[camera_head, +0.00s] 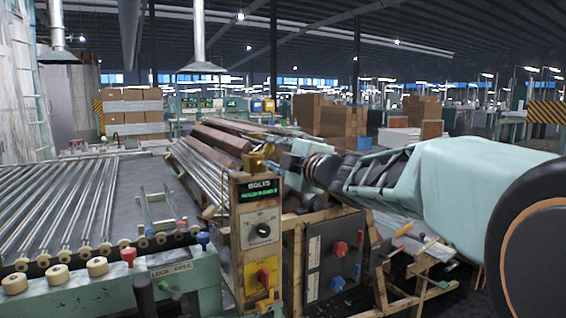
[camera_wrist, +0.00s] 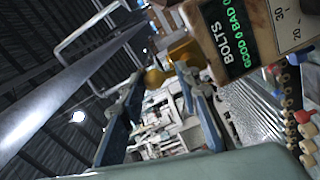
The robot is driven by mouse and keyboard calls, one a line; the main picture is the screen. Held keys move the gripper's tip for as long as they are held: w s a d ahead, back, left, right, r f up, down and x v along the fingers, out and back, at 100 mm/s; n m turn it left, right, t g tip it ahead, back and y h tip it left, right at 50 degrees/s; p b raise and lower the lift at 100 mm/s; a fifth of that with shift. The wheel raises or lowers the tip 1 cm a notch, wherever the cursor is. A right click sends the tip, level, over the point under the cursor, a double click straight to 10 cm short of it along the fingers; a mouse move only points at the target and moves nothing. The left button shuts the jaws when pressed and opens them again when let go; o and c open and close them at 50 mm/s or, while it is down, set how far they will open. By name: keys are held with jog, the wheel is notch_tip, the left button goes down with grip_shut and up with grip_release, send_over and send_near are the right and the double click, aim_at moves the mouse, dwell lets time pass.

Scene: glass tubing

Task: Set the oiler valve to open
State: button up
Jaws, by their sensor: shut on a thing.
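A yellow fitting (camera_head: 256,160), which I take for the oiler valve, sits on top of the wooden-sided control box (camera_head: 240,240). In the wrist view its yellow handle (camera_wrist: 155,79) shows between the blue fingers of my gripper (camera_wrist: 160,74), with a yellow body (camera_wrist: 186,50) beside the box. My gripper (camera_head: 277,165) reaches in from the right in the head view and is shut on the handle. No marking for the valve's position can be read.
The box has a green BOLTS display (camera_head: 260,192), a black dial (camera_head: 263,230) and a red-and-yellow switch (camera_head: 263,277). A dark panel with red and blue knobs (camera_head: 335,250) stands close on its right. A bench with glass tubes (camera_head: 60,200) fills the left.

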jog(key=shift+s+a+r+n+b, duration=0.15)
jog(key=shift+r+n+b, duration=0.15)
jog(key=shift+n, duration=0.3)
jog(key=shift+r, duration=0.1)
jog(key=o, duration=0.9)
jog(key=shift+o, duration=1)
jog(key=shift+f, duration=0.2)
jog(key=shift+r, duration=0.1)
